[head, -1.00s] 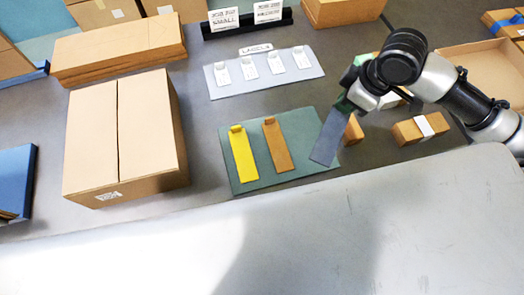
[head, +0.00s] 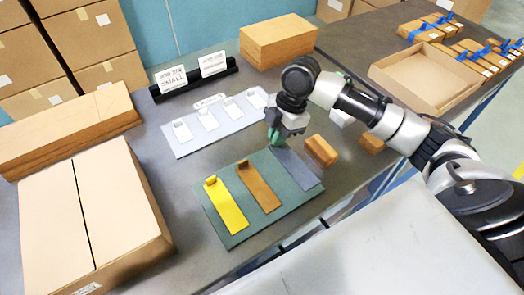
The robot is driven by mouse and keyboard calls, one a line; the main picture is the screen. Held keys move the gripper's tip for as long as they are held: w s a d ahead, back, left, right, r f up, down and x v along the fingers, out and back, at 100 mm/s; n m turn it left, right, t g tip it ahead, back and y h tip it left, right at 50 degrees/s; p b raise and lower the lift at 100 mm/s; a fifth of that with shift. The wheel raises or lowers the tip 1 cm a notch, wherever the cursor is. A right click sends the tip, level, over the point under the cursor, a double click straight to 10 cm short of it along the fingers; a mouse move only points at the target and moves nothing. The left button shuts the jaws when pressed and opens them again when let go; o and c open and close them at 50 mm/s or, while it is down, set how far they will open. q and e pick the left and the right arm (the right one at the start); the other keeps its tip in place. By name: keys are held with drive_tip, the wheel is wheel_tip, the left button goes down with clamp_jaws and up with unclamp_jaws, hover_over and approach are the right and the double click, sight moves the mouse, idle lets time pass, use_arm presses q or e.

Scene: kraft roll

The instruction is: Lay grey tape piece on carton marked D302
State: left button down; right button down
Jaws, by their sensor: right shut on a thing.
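The grey tape piece (head: 296,169) is a flat dark grey strip at the right side of the green mat (head: 231,239). My right gripper (head: 274,141) is shut on its far end. The strip looks close over the mat; I cannot tell whether it touches it. A large closed carton (head: 117,205) with a dark seam along its top stands at the left. A small white label on its front is cut by the picture's bottom edge, and its marking cannot be read. My left gripper is not in view.
Yellow (head: 227,208) and brown (head: 259,187) tape pieces lie on the mat. A grey label board (head: 182,145) lies behind it. Small brown boxes (head: 321,151) stand right of the mat. A carton stack (head: 66,129) is behind the large carton. Bare table lies between carton and mat.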

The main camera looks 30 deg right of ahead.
sight(260, 158)
drive_tip(key=shift+w+a+f, duration=0.4)
drive_tip(key=shift+w+a, duration=0.1)
drive_tip(key=shift+a, duration=0.1)
drive_tip(key=shift+w+a+f, duration=0.4)
drive_tip(key=shift+w+a, duration=0.05)
drive_tip(key=shift+a, duration=0.1)
drive_tip(key=shift+w+a+f, duration=0.25)
drive_tip(key=shift+f, duration=0.1)
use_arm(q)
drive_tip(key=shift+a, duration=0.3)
use_arm(e)
drive_tip(key=shift+f, duration=1.95)
drive_tip(key=c, duration=1.3)
unclamp_jaws()
drive_tip(key=shift+f, duration=0.1)
drive_tip(key=shift+o, duration=0.2)
